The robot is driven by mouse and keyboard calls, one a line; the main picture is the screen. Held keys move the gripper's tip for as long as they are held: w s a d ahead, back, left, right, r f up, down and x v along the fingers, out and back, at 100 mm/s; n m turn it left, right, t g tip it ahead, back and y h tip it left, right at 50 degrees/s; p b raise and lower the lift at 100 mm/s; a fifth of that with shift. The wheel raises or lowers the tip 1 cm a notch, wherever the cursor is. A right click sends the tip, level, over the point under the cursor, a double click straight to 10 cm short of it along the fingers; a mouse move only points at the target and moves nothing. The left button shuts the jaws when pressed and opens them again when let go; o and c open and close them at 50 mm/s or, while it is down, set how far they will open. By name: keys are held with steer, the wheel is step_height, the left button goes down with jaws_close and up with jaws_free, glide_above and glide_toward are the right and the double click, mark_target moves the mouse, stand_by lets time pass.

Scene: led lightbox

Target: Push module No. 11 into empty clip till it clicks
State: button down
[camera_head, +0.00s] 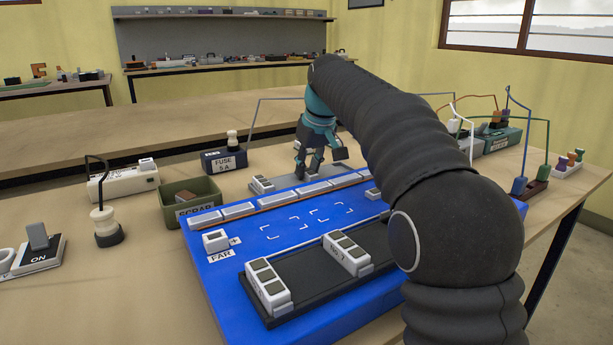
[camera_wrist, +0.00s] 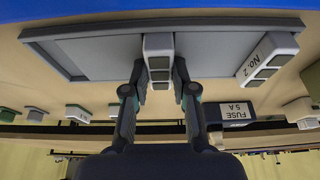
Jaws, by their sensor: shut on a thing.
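My gripper (camera_head: 310,168) is beyond the far side of the blue board (camera_head: 300,255), over a grey tray (camera_wrist: 95,55). In the wrist view my gripper (camera_wrist: 160,88) is shut on a white module (camera_wrist: 158,44) with grey windows. No number shows on it, and I cannot tell whether it touches the tray. Another white module marked No. 2 (camera_wrist: 268,55) sits on the tray; in the head view it is left of my gripper (camera_head: 262,184). A row of white modules (camera_head: 280,199) runs along the board's far edge. I cannot make out an empty clip.
A black tray (camera_head: 320,280) on the board's near part holds two white modules (camera_head: 347,254) (camera_head: 268,285). Left stand a green SCRAP bin (camera_head: 190,195) and a FUSE box (camera_head: 224,161). Wired boxes (camera_head: 493,135) stand at the right. White corner marks (camera_head: 330,213) outline bare board.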

mark_target(308, 170)
steer(key=shift+r+p, duration=1.05)
steer(key=c, duration=1.5)
jaws_free()
jaws_close()
steer(key=shift+r, duration=1.95)
